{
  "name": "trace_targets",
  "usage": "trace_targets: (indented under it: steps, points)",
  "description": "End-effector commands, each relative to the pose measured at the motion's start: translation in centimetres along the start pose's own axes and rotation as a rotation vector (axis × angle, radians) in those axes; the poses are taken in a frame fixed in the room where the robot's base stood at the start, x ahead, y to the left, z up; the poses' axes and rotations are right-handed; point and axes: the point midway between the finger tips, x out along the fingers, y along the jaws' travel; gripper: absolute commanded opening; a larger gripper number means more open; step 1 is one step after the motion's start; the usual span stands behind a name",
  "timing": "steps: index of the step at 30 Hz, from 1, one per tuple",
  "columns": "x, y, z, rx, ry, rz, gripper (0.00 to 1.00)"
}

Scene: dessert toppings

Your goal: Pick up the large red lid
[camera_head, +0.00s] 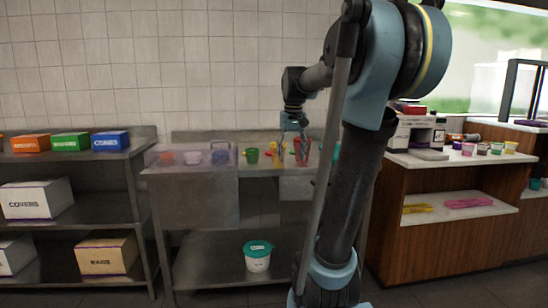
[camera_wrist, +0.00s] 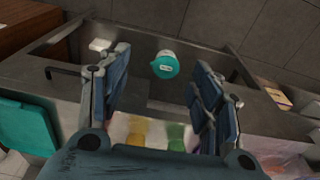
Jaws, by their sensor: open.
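A red item (camera_head: 302,149) stands on the steel counter (camera_head: 262,171) in the head view, just below and right of my gripper; it is too small to tell whether it is the large red lid. No red lid shows clearly in the wrist view. My gripper (camera_head: 293,138) is above the counter, pointing down. In the wrist view its fingers (camera_wrist: 160,88) are spread wide with nothing held between them. A teal-lidded tub (camera_wrist: 165,65) appears between them but stands far below on the lower shelf.
Green and yellow containers (camera_head: 251,155) stand left of the red item. A clear bin (camera_head: 165,146) holds small cups further left. The teal-lidded tub (camera_head: 258,262) is on the lower shelf. A teal object (camera_wrist: 28,125) shows at the left. Boxes fill the left shelving (camera_head: 93,154).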

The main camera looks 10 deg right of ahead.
Motion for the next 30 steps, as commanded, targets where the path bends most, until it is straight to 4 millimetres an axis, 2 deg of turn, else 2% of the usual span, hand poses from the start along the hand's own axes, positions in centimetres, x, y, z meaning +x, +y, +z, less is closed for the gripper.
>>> trace_targets:
  steps: [1,6,15,22,30]
  points:
    - [-0.9,0.0,-2.0,0.001,-0.004,0.0,0.58]
    - [-3.3,0.1,-7.8,0.002,-0.019,0.0,0.58]
    - [-6.0,0.3,-17.7,0.005,-0.044,-0.001,0.58]
    - [-6.6,0.4,-24.8,0.007,-0.063,-0.001,0.58]
    - [-6.0,0.6,-32.5,0.009,-0.087,-0.002,0.58]
